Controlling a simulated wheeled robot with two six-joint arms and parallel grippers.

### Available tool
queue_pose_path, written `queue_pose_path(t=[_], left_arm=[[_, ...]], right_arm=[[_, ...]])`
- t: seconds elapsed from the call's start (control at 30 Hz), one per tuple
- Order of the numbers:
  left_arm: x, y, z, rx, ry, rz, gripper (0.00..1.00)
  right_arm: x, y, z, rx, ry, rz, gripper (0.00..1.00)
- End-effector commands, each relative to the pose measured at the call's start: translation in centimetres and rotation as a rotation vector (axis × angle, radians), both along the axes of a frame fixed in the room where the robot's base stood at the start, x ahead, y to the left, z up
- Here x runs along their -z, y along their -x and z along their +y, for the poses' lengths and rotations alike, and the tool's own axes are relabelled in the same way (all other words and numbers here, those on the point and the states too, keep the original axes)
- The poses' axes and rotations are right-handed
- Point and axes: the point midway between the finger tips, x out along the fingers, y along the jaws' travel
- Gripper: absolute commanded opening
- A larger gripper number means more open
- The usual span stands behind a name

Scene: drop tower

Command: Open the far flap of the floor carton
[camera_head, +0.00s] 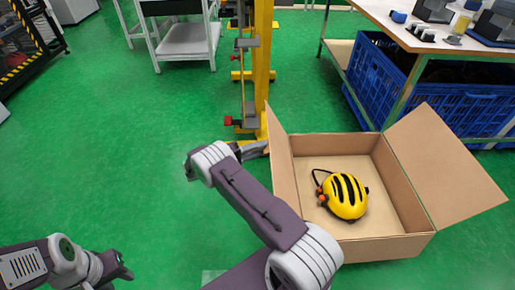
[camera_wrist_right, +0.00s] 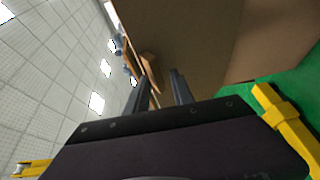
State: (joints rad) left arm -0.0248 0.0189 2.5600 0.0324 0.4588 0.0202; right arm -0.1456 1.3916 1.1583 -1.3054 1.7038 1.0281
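The open carton (camera_head: 390,247) stands on the green floor at the right of the head view, with a yellow helmet (camera_head: 345,197) inside. Its left flap (camera_head: 283,165) stands steeply up, and its right flap (camera_head: 446,165) leans outward. No separate flap shows raised along its back edge. My right gripper (camera_head: 262,148) is at the outer side of the left flap, near its back end. In the wrist view the right gripper's two fingers (camera_wrist_right: 158,90) are apart, with brown cardboard (camera_wrist_right: 205,45) close ahead; contact is unclear. My left gripper (camera_head: 122,270) is low at the left, far from the carton.
A yellow post (camera_head: 263,60) rises just behind the carton's left back corner. A workbench (camera_head: 440,45) with blue crates (camera_head: 375,75) under it is behind to the right. A white cart (camera_head: 185,40) stands at the back. The floor at left is clear.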

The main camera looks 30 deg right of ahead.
Motion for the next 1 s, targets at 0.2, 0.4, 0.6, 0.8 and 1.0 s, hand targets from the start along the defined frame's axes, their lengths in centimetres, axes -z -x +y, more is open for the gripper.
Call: queue_pose_path(t=[0.2, 0.4, 0.6, 0.8, 1.0], left_arm=[[0.2, 0.0, 0.0, 0.000, 0.000, 0.000, 0.36], [0.1, 0.0, 0.0, 0.000, 0.000, 0.000, 0.36], [-0.3, 0.0, 0.0, 0.000, 0.000, 0.000, 0.36], [-0.5, 0.0, 0.0, 0.000, 0.000, 0.000, 0.36], [-0.4, 0.0, 0.0, 0.000, 0.000, 0.000, 0.36]], right_arm=[[1.0, 0.6, -0.2, 0.014, -0.015, 0.013, 0.35], [0.9, 0.5, -0.1, 0.013, -0.015, 0.012, 0.35], [0.7, 0.1, 2.0, 0.008, -0.014, 0.009, 0.35], [0.5, -0.6, 6.5, 0.009, -0.009, 0.008, 0.35], [0.2, -0.9, 8.7, 0.011, -0.006, 0.008, 0.35]])
